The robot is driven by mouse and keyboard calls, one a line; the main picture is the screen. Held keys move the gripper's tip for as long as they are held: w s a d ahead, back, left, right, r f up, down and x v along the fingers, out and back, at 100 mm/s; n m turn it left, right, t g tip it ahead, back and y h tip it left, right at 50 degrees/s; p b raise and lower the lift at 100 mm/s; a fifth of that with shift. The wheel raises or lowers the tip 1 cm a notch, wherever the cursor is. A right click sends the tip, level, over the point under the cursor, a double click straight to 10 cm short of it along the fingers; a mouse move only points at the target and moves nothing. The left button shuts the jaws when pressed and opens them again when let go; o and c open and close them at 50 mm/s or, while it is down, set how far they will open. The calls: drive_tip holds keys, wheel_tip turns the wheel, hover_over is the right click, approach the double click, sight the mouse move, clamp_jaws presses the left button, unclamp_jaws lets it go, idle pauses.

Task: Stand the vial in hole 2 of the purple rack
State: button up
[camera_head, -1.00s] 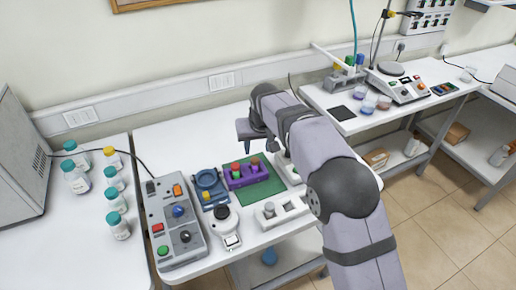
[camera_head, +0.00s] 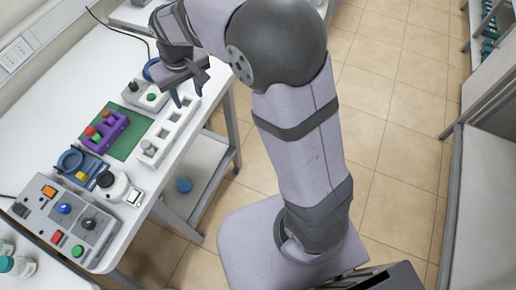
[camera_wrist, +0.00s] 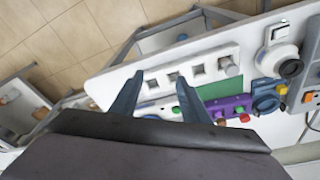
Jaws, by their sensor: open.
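The purple rack (camera_head: 118,128) stands on a green mat and holds small vials with red, green and brown tops; it also shows in the wrist view (camera_wrist: 240,101). A grey-topped vial (camera_head: 149,148) stands upright in the end hole of the white rack (camera_head: 163,131). In the wrist view the same vial (camera_wrist: 230,68) is at the right end of that rack (camera_wrist: 211,61). My gripper (camera_head: 186,94) is open and empty, above the far end of the white rack, away from the vial. Its two fingers (camera_wrist: 160,76) frame the white rack's empty holes.
A blue fixture (camera_head: 80,162), a white round-topped device (camera_head: 114,187) and a grey control box (camera_head: 60,220) stand near the purple rack. A small button box (camera_head: 148,94) sits behind the white rack. The table edge runs close beside the white rack.

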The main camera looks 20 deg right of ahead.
drive_tip(key=s+d+f+m+g, duration=0.1)
drive_tip(key=s+d+f, duration=0.1)
drive_tip(key=s+d, duration=0.5)
drive_tip(key=s+d+f+m+g, duration=0.1)
drive_tip(key=s+d, duration=0.6)
drive_tip(key=s, duration=0.7)
wheel_tip(320, 180, down, 2)
drive_tip(key=shift+f+m, duration=0.2)
drive_tip(key=shift+m, duration=0.4)
drive_tip(key=shift+w, duration=0.1)
